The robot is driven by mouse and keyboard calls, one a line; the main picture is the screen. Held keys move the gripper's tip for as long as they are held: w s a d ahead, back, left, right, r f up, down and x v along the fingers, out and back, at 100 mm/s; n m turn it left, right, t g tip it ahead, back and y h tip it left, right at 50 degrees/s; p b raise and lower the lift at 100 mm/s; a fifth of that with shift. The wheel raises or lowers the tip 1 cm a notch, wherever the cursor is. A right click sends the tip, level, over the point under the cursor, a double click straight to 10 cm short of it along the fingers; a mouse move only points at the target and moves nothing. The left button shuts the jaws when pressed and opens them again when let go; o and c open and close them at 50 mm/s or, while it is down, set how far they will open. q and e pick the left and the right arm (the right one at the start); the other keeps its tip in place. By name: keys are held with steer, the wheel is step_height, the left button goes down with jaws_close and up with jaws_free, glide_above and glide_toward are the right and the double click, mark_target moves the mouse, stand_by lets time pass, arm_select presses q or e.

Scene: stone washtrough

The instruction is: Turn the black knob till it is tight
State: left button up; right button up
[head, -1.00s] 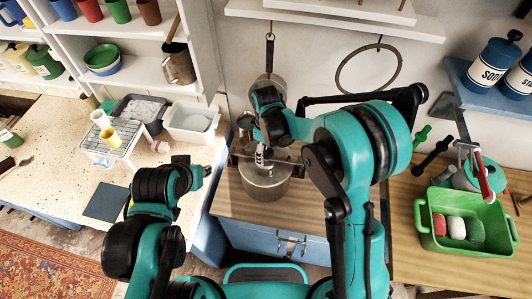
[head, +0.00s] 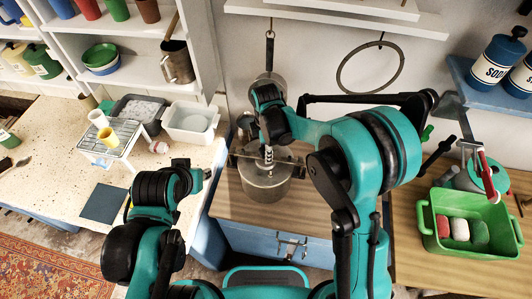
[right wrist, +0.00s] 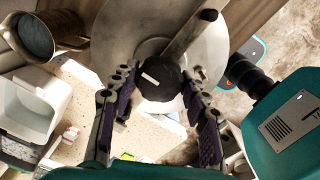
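The black knob (right wrist: 160,82) shows in the right wrist view, with a pale mark on its top, at the middle of a round grey metal lid (right wrist: 205,52) crossed by a bar. My right gripper (right wrist: 160,78) is open, with one finger on each side of the knob; I cannot tell whether either finger touches it. In the head view my right gripper (head: 268,156) points down over the grey metal pot (head: 265,188), and the knob is hidden. My left gripper (head: 206,174) is over the gap left of the pot, apart from it; its fingers are too small to read.
The pot stands on a wooden worktop (head: 225,205). A green tub (head: 450,243) with coloured soap bars stands at the right. A white basin (head: 190,122) and a wire rack (head: 112,140) are at the left.

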steer(key=m, duration=0.2)
steer(key=shift+f+m+b, duration=0.1)
steer(key=shift+m+b, duration=0.2)
steer(key=shift+b, duration=0.1)
steer(key=m+b, duration=0.1)
steer(key=m, duration=0.3)
steer(key=shift+m, duration=0.4)
steer(key=m, duration=0.5)
steer(key=shift+b, duration=0.35)
steer(key=m, duration=0.3)
steer(key=shift+m, duration=0.4)
steer(key=o, duration=0.9)
steer(key=shift+c, duration=0.2)
